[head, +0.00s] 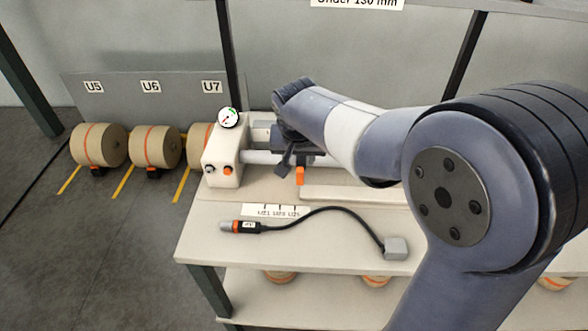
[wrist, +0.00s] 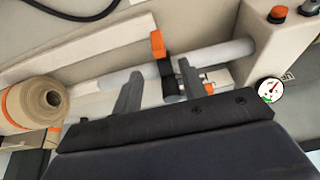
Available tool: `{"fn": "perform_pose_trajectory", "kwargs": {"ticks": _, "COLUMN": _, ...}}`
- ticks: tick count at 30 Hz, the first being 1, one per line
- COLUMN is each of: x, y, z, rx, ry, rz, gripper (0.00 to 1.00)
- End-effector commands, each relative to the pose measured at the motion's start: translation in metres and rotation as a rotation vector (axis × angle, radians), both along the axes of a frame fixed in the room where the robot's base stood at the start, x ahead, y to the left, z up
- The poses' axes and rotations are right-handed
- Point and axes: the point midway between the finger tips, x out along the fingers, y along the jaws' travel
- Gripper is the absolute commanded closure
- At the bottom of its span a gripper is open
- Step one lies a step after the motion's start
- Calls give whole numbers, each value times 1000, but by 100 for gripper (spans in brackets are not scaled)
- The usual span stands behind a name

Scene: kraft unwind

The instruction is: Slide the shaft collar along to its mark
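The shaft collar (wrist: 167,76) is a black ring with an orange tab (wrist: 157,44), around a pale grey shaft (wrist: 222,52) in the wrist view. In the head view its orange tab (head: 300,175) hangs in front of the shaft (head: 262,157). My gripper (wrist: 159,67) is open, with one finger on each side of the collar along the shaft. The collar sits nearer the right finger, with a wider gap to the left one. I cannot tell whether that right finger touches it. In the head view my gripper (head: 287,158) partly hides the shaft.
A white box (head: 222,165) with a gauge (head: 228,118) and buttons stands at the shaft's left end. A cabled black-and-orange handset (head: 240,227) lies on the bench (head: 320,242).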

Motion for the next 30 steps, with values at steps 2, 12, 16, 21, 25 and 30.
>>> {"fn": "perform_pose_trajectory", "kwargs": {"ticks": 2, "x": 4, "y": -1, "z": -10, "rx": -1, "ry": 3, "rz": -2, "gripper": 60}}
{"fn": "perform_pose_trajectory", "kwargs": {"ticks": 12, "x": 27, "y": -2, "z": -68, "rx": -2, "ry": 4, "rz": -1, "gripper": 60}}
{"fn": "perform_pose_trajectory", "kwargs": {"ticks": 16, "x": 33, "y": -3, "z": -83, "rx": -2, "ry": 3, "rz": 0, "gripper": 60}}
{"fn": "perform_pose_trajectory", "kwargs": {"ticks": 21, "x": 37, "y": -3, "z": -93, "rx": -1, "ry": 2, "rz": 0, "gripper": 60}}
{"fn": "perform_pose_trajectory", "kwargs": {"ticks": 25, "x": 38, "y": -3, "z": -94, "rx": 0, "ry": 1, "rz": 0, "gripper": 60}}
{"fn": "perform_pose_trajectory", "kwargs": {"ticks": 30, "x": 38, "y": -3, "z": -94, "rx": 0, "ry": 0, "rz": 0, "gripper": 60}}
